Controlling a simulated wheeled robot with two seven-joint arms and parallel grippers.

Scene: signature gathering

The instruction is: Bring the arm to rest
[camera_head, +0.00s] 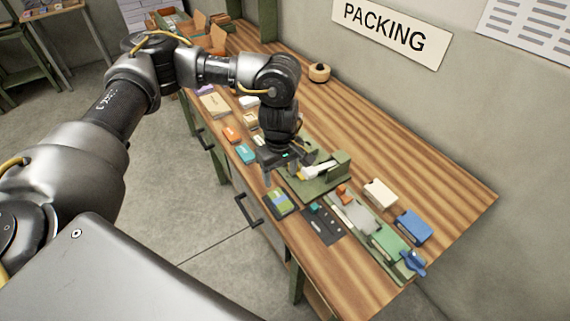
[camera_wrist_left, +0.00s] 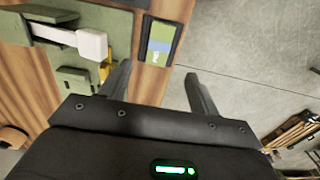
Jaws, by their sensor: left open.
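My left gripper (camera_head: 268,177) hangs over the front part of the wooden workbench (camera_head: 425,180), close to the green fixture. In the left wrist view its two fingers (camera_wrist_left: 160,88) are spread apart with nothing between them. Beyond the fingers lies a green-and-blue packet on a dark pad (camera_wrist_left: 162,42); the packet (camera_head: 279,202) also shows in the head view, just in front of the gripper. My right gripper is in neither view.
A green fixture (camera_head: 325,185) with a white part stands beside the gripper. A dark panel (camera_head: 322,226), a blue box (camera_head: 413,226) and a cream box (camera_head: 380,194) lie to the right. The bench's back strip is mostly clear.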

